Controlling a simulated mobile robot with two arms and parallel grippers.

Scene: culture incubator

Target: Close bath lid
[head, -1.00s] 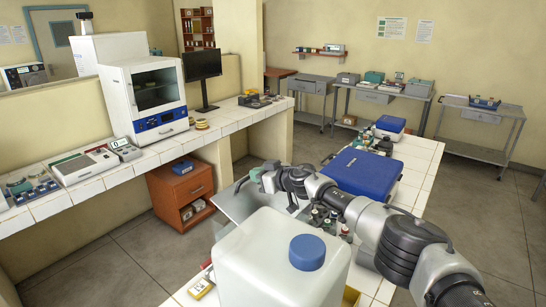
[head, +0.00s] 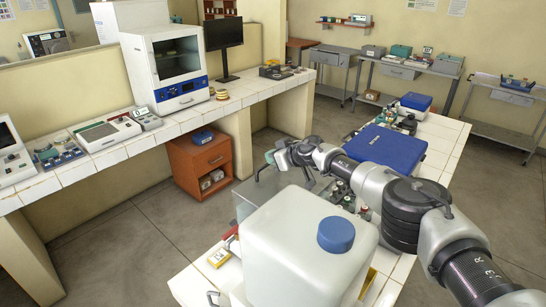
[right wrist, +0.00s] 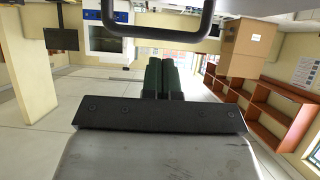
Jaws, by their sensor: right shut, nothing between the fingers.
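The grey metal bath (head: 253,203) stands on the tiled bench behind a large white container, which hides much of it. I cannot tell from here how far its lid stands open. My right gripper (head: 268,157) is above the bath's far side, at the end of an arm reaching in from the right. In the right wrist view its two green fingers (right wrist: 160,78) are shut together and empty. A dark U-shaped handle (right wrist: 155,31) crosses the top of that view, apart from the fingertips in the picture. My left gripper is not in view.
The white container (head: 290,240) with a blue cap (head: 336,234) stands close in front of the bath. A blue case (head: 386,150) and small bottles (head: 343,193) are on the bench to the right. Open floor lies left of the bench.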

